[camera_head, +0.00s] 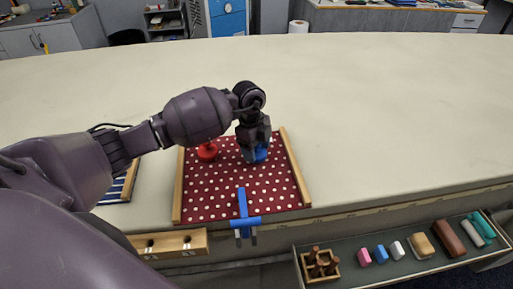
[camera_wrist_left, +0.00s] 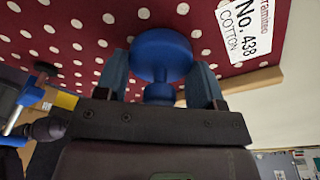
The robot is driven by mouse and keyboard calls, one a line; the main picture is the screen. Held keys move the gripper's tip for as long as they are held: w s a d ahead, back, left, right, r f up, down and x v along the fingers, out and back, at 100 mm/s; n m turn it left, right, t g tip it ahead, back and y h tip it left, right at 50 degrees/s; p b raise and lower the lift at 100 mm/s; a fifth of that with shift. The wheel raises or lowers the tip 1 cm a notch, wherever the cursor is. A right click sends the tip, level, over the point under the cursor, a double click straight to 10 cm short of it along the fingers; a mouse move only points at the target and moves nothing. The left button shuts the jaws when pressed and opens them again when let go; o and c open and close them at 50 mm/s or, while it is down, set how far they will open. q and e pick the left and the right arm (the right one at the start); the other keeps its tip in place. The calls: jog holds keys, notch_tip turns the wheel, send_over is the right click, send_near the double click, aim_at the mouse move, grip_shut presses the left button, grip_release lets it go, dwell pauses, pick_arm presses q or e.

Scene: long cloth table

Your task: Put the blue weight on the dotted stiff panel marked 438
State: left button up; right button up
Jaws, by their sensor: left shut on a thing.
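The dotted stiff panel (camera_head: 225,195) is dark red with white dots and has wooden strips along its left and right sides. In the left wrist view, its white label reading No. 438 (camera_wrist_left: 252,33) shows on the dotted cloth (camera_wrist_left: 75,40). My left gripper (camera_head: 254,154) points down over the panel's upper right part. Its fingers (camera_wrist_left: 162,92) are shut on the blue weight (camera_wrist_left: 162,52) at its narrow neck; the weight also shows in the head view (camera_head: 261,155), partly hidden. The weight is at or very near the panel; I cannot tell if they touch. My right gripper is not in view.
A red weight (camera_head: 207,152) stands on the panel, left of my gripper. A blue clamp (camera_head: 245,221) grips the front edge. A striped panel (camera_head: 127,187) lies left, partly behind my arm. An open drawer (camera_head: 370,272) holds several blocks. The table beyond (camera_head: 380,110) is clear.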

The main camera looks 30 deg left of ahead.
pick_arm(q)
jog(key=o, duration=1.3)
jog(key=shift+f, duration=0.1)
jog(key=shift+o, duration=0.2)
jog(key=shift+r, duration=0.35)
notch_tip(320, 180, up, 11)
jog(key=a, duration=0.1)
jog(key=shift+a+r+p, duration=0.2)
jog(key=shift+a+p, duration=0.15)
jog(key=shift+a, duration=0.05)
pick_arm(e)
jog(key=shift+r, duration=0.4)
pick_arm(q)
jog(key=shift+w, duration=0.1)
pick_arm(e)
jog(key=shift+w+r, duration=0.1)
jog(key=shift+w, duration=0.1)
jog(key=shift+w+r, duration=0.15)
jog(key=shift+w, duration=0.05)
